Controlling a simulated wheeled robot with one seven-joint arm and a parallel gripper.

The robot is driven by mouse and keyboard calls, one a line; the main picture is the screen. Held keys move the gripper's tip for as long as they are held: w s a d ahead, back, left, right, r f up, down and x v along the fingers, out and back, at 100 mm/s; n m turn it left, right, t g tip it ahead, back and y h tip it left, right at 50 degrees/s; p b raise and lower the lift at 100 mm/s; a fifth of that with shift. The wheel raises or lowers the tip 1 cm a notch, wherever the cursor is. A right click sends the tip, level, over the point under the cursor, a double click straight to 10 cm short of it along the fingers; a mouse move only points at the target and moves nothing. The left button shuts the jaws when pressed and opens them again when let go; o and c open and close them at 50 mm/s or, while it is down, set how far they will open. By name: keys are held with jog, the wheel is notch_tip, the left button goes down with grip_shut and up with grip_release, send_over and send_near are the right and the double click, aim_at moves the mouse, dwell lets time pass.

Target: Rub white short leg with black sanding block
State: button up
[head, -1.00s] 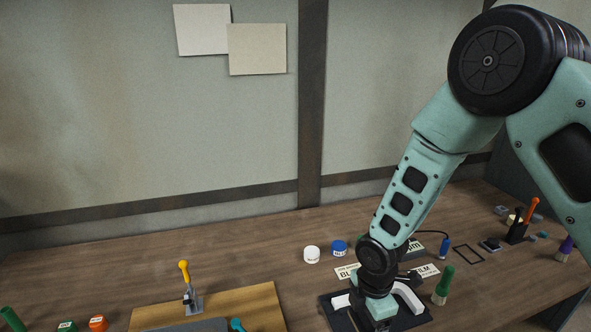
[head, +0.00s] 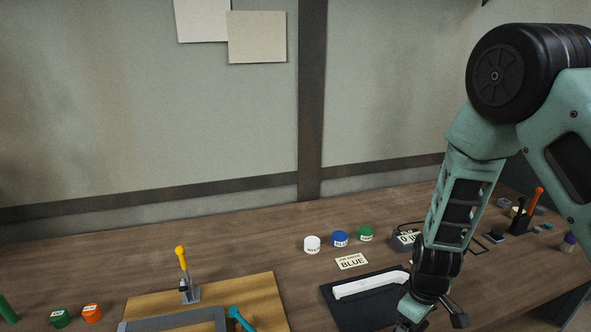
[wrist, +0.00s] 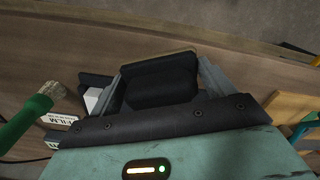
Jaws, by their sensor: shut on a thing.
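The white short leg (head: 370,284) lies on a black tray (head: 345,314) at the lower right of the head view. A small white part, likely of it, shows at the left of the wrist view (wrist: 94,99). My gripper (wrist: 160,85) is shut on the black sanding block (wrist: 160,78), a dark block with a thin tan edge between its two grey fingers. In the head view my gripper is at the bottom, right of the leg and over the tray's right side. The block cannot be made out there, and contact with the leg cannot be told.
A card reading BLUE (head: 352,262) and white (head: 312,244), blue (head: 340,239) and green (head: 366,234) jars stand behind the tray. A wooden board with a yellow-handled clamp (head: 184,275) is left. A green-handled brush (wrist: 30,120) is near my gripper.

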jog(key=d+f+m, duration=0.1)
jog(key=d+m, duration=0.1)
jog(key=d+f+m+b, duration=0.1)
jog(key=d+m, duration=0.1)
jog(key=d+f+m+b, duration=0.1)
jog(key=m, duration=0.1)
jog(key=shift+w+d+f+m, duration=0.1)
jog(key=shift+d+m, duration=0.65)
jog(key=shift+m, duration=0.15)
jog(key=shift+d, duration=0.15)
